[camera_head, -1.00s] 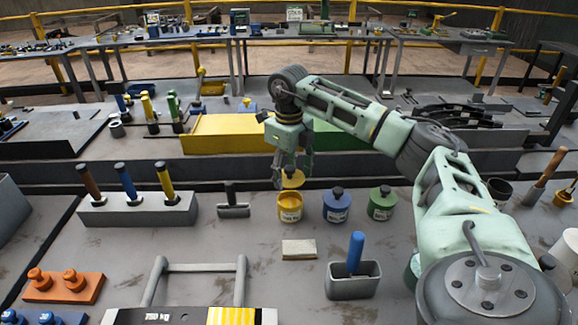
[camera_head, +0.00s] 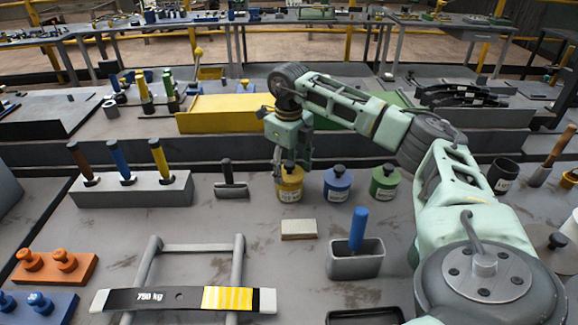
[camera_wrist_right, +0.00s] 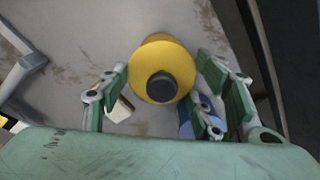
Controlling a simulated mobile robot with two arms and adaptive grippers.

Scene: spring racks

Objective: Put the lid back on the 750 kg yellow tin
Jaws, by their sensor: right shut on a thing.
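The yellow tin (camera_head: 290,192) stands on the grey bench, left of the blue tin (camera_head: 337,184) and the green tin (camera_head: 384,182). My right gripper (camera_head: 290,166) is directly above it, pointing down and shut on the yellow lid. In the right wrist view the yellow lid (camera_wrist_right: 160,58) with its black knob (camera_wrist_right: 162,87) sits between the fingers (camera_wrist_right: 165,90). The lid is at the tin's mouth; whether it is fully seated I cannot tell. The tin's body is mostly hidden under the lid in the wrist view. My left gripper is not in view.
A leaf spring marked 750 kg with a yellow striped end (camera_head: 180,299) lies across a grey stand (camera_head: 150,270). A pale block (camera_head: 299,230) and a grey holder with a blue handle (camera_head: 356,262) stand in front of the tins. A tool rack (camera_head: 140,193) stands left.

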